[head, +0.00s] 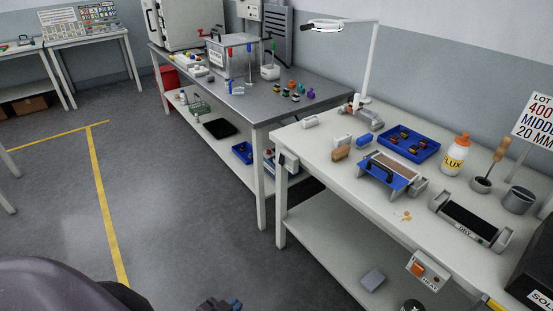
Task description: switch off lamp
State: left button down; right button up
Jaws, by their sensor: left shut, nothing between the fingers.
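The white lamp has a flat head (322,26) on a thin arm and an upright post (370,60). It stands at the back left of the near white bench. The underside of its head looks pale and bright, but I cannot tell for sure whether it is lit. I cannot make out a switch on it. My left gripper (222,305) shows only as a small dark piece with blue at the bottom edge, cut off by the frame. It is shut and empty, low over the floor in the picture and far from the lamp. My right gripper is not in view.
The near bench (320,150) carries a blue tray (433,151), a blue-ended fixture (380,180), a flux bottle (456,157) and a grey cup (518,200). A box marked HEAT (428,270) with an orange switch hangs on its front edge. Open floor lies left.

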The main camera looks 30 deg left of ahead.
aim_at(282, 157)
jog(key=i+j, duration=0.1)
jog(key=j, duration=0.3)
jog(key=i+j, duration=0.15)
jog(key=j, duration=0.25)
jog(key=i+j, duration=0.1)
jog(key=j, duration=0.25)
jog(key=i+j, duration=0.1)
jog(key=j, duration=0.3)
jog(key=i+z, duration=0.05)
